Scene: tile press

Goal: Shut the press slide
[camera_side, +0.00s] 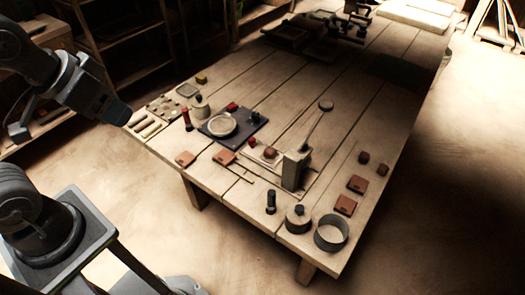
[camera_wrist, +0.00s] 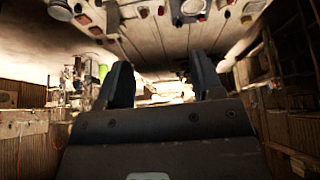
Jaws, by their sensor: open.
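The press (camera_side: 296,168) is a grey block near the table's middle front, with a thin lever (camera_side: 314,130) slanting up to a round knob (camera_side: 326,104). A pale plate with a reddish lump (camera_side: 266,154) lies just left of the block; I cannot tell whether it is the slide, or how far the slide stands out. My gripper (camera_side: 116,112) hangs off the table's left edge, well away from the press and touching nothing. In the wrist view my gripper (camera_wrist: 160,82) shows two dark fingers apart, with nothing between them.
A dark board with a round dish (camera_side: 222,125) lies left of the press. Red tiles (camera_side: 357,184) lie right and left of it. A dark upright cylinder (camera_side: 271,202), a lidded pot (camera_side: 298,219) and an open ring-shaped bowl (camera_side: 331,233) stand along the front edge.

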